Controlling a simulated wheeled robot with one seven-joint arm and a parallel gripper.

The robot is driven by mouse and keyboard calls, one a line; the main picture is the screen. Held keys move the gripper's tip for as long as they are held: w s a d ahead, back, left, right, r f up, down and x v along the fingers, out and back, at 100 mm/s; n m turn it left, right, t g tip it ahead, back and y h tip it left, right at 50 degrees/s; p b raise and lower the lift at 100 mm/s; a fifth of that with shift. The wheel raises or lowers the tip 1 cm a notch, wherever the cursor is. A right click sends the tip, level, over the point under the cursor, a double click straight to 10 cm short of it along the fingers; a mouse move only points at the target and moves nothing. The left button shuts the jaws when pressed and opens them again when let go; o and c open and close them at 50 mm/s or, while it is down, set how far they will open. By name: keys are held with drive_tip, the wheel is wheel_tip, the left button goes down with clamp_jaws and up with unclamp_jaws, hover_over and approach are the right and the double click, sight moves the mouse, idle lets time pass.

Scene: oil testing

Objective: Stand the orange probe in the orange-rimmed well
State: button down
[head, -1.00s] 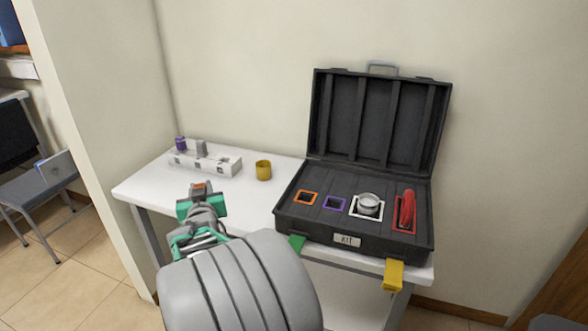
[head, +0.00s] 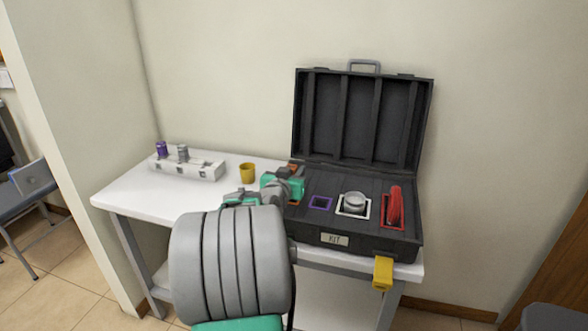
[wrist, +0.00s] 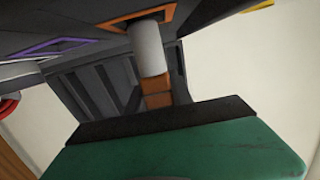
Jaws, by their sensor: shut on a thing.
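The orange probe shows in the wrist view as a pale grey shaft (wrist: 149,50) with an orange end (wrist: 157,92) at my gripper. In the head view a bit of its orange top (head: 294,168) shows above my gripper (head: 287,183). My gripper is shut on the probe, at the left part of the case. The orange-rimmed well (wrist: 113,22) is at the top of the wrist view, with the shaft's far end at its opening. I cannot tell whether that end is inside. In the head view my gripper mostly hides this well.
The open black case (head: 378,238) also has a purple-rimmed well (head: 320,203), a white-rimmed well (head: 353,214) with a round grey thing, and a red-rimmed well with a red thing (head: 395,207). A yellow cup (head: 247,173) and a white rack (head: 188,168) stand left on the white table (head: 130,196).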

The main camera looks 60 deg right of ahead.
drive_tip(key=shift+f+b, duration=0.65)
drive_tip(key=shift+f, duration=1.05)
drive_tip(key=shift+a+b, duration=0.1)
drive_tip(key=shift+b, duration=0.55)
drive_tip(key=shift+f+b, duration=0.55)
drive_tip(key=c, duration=1.4)
unclamp_jaws()
drive_tip(key=shift+a, duration=0.1)
drive_tip(key=shift+b+v, duration=0.8)
drive_tip(key=shift+v, duration=4.65)
